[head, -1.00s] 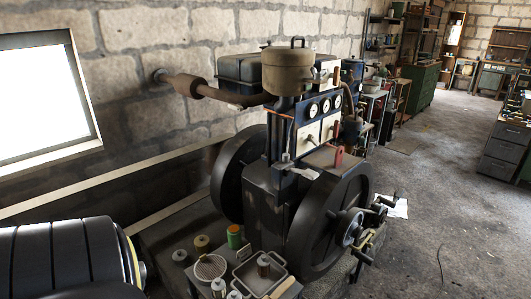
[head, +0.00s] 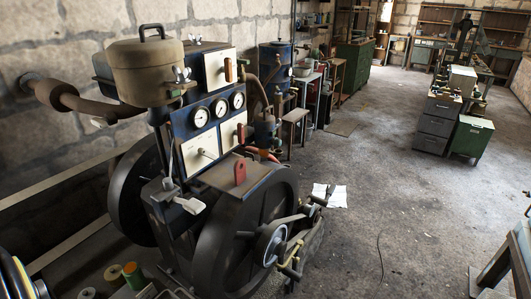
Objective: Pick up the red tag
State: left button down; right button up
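The red tag (head: 240,172) stands upright on a flat, brownish ledge of the engine (head: 226,178), below the panel with the round gauges. It is small and has a darker spot near its top. Its lower edge meets the ledge, and I cannot tell how it is fixed there. Neither of my grippers shows in the head view.
A large dark flywheel (head: 212,247) with a crank stands in front of the ledge. A grey lever (head: 188,204) sticks out left of the tag. White papers (head: 330,195) lie on the floor. The concrete floor on the right (head: 400,220) is mostly clear.

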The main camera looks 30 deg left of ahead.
aim_at(240, 174)
jog(key=u, duration=0.2)
jog(key=i, duration=0.9)
jog(key=u, duration=1.1)
